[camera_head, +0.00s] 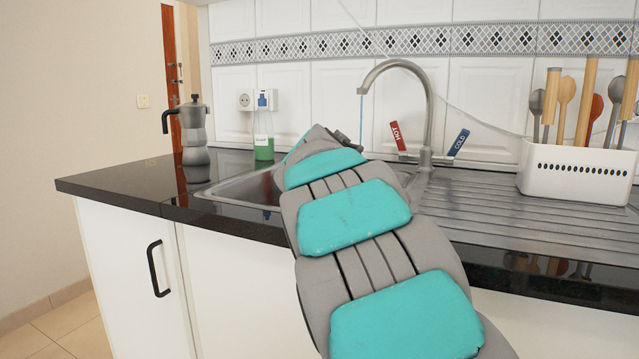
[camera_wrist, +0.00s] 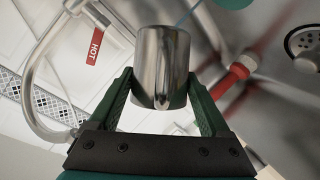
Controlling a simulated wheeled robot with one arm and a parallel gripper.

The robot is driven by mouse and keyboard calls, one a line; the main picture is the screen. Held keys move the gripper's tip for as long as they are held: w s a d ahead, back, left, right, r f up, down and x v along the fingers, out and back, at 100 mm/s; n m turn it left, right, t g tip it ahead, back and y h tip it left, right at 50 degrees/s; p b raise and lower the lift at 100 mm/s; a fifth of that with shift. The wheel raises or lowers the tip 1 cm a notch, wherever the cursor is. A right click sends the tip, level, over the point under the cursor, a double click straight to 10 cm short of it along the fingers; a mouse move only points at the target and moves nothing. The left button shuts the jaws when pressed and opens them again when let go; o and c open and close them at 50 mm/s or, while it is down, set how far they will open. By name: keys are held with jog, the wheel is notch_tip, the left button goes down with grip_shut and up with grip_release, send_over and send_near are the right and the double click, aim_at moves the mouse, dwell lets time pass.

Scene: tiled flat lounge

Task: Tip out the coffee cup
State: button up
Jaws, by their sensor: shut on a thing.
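The coffee cup (camera_wrist: 163,60) is a shiny metal cup in the wrist view. My gripper (camera_wrist: 160,85) is shut on it, with one green finger on each side. The cup is over the sink (camera_wrist: 275,95), whose drain (camera_wrist: 304,46) shows at the right. The wrist view is rolled, and I cannot tell the cup's tilt or see its contents. In the head view my own arm reaches over the sink (camera_head: 228,190) and hides the cup and gripper.
The tap (camera_head: 428,110) arches above the sink, with a thin blue line under its spout. A red object (camera_wrist: 238,72) lies near the cup in the wrist view. A moka pot (camera_head: 194,130) and a green bottle (camera_head: 264,140) stand left; a white utensil box (camera_head: 570,172) stands right.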

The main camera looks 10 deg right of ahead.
jog(key=shift+a+r+n+h+p, duration=0.3)
jog(key=shift+n+p, duration=0.1)
jog(key=shift+n, duration=0.2)
dwell(0.5)
jog(key=shift+w+a+r+n+t+h+p, duration=0.15)
jog(key=shift+r+n+h+p, duration=0.1)
jog(key=shift+n+h+p, duration=0.25)
jog(key=shift+s+r+n+t+h+p, duration=0.1)
jog(key=shift+r+n+h+p, duration=0.15)
jog(key=shift+n, duration=0.45)
jog(key=shift+w+a+r+n+t+h+p, duration=0.1)
jog(key=shift+r+n+t+h+p, duration=0.1)
jog(key=shift+n+h+p, duration=0.3)
dwell(1.9)
jog(key=shift+w+a+r+n, duration=0.15)
jog(key=shift+a+r+n, duration=0.05)
jog(key=shift+a+n, duration=0.65)
dwell(0.6)
